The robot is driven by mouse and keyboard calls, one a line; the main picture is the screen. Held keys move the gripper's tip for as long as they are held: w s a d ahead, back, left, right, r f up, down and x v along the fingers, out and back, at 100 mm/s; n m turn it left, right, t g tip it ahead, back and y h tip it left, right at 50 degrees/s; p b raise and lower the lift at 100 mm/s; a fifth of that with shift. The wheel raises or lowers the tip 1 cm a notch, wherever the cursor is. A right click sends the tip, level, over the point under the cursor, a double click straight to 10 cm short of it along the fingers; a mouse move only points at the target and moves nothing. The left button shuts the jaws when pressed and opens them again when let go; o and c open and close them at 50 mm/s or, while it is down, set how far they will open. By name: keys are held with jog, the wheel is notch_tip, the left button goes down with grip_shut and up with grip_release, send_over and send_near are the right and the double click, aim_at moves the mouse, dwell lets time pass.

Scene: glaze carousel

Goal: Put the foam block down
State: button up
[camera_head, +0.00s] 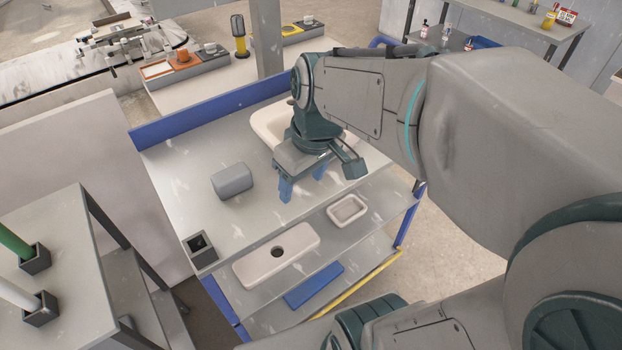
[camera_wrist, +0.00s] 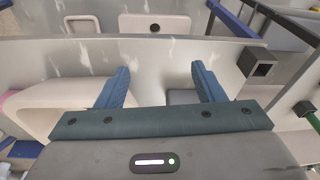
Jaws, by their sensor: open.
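A grey block with rounded edges (camera_head: 232,180), which looks like the foam block, lies on the grey worktop (camera_head: 185,165), left of my gripper in the head view. In the wrist view a grey patch (camera_wrist: 183,97) beside the right finger seems to be part of it, mostly hidden by the gripper. My gripper (camera_head: 303,182) hangs above the worktop with its blue fingers apart and nothing between them. The fingers also show apart in the wrist view (camera_wrist: 160,72). The gripper is apart from the block.
A white basin (camera_head: 262,124) sits behind my gripper, partly hidden by it. A square dark holder (camera_head: 203,253) stands at the worktop's left front corner. A white plate with a hole (camera_head: 275,254) and a small white tray (camera_head: 347,209) lie in front. A blue wall (camera_head: 205,118) edges the back.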

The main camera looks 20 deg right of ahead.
jog(key=shift+s+d+f+m+t+h, duration=0.2)
jog(key=shift+s+d+f+m+t, duration=0.05)
jog(key=shift+s+m, duration=0.5)
jog(key=shift+s+d+f+m+t+h, duration=0.2)
jog(key=shift+s+d+f+m, duration=0.1)
jog(key=shift+s+m, duration=0.5)
jog(key=shift+s+d+f+m+t+h, duration=0.25)
jog(key=shift+s+m, duration=0.35)
jog(key=shift+m, duration=0.25)
